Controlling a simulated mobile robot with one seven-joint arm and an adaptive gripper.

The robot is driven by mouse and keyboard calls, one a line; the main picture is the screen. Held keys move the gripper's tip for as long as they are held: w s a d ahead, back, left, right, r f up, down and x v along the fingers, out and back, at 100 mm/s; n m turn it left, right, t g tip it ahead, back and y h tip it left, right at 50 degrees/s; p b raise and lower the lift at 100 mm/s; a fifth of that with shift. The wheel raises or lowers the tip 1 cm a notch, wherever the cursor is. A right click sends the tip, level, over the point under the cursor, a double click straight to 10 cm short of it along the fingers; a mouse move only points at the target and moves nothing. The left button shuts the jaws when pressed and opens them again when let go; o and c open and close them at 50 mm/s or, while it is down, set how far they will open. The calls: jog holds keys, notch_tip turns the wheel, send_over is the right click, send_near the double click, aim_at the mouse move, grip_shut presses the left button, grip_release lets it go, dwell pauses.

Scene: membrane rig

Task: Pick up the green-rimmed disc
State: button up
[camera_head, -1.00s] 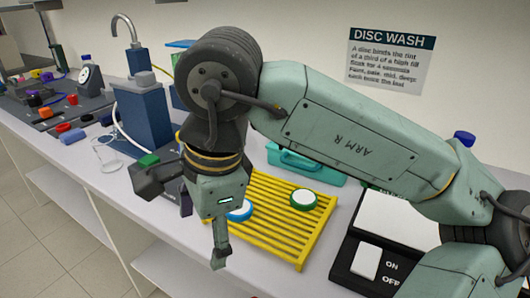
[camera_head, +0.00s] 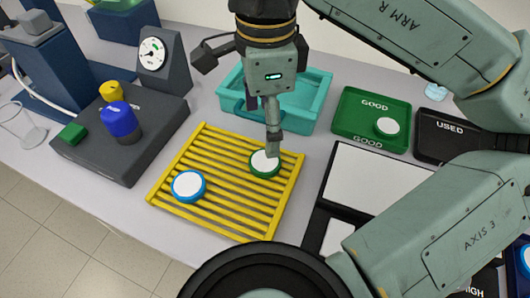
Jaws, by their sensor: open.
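The green-rimmed disc (camera_head: 260,169) has a white face and lies on the right part of the yellow slatted rack (camera_head: 215,223). My gripper (camera_head: 263,128) points down just above this disc, with its jaws open and nothing held. One finger reaches down in front of the disc's far edge and hides part of it. Whether the fingertip touches the disc, I cannot tell. A blue-rimmed disc (camera_head: 188,186) lies on the left part of the same rack.
A teal tub (camera_head: 312,105) stands behind the rack. A green GOOD tray (camera_head: 351,111) holds a white-faced disc (camera_head: 388,126), with a black USED tray (camera_head: 437,151) beside it. A grey block with blue and yellow knobs (camera_head: 99,165) stands left. A black-framed white panel (camera_head: 360,180) lies right.

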jog(key=b, duration=0.2)
send_over(266, 161)
notch_tip(266, 161, down, 4)
jog(key=shift+s+f, duration=0.1)
jog(key=shift+f, duration=0.1)
jog(key=f+b, duration=0.2)
jog(key=f, duration=0.3)
jog(key=shift+w+b, duration=0.2)
jog(key=shift+b, duration=0.2)
jog(key=shift+c, duration=0.4)
jog(key=c, duration=1.1)
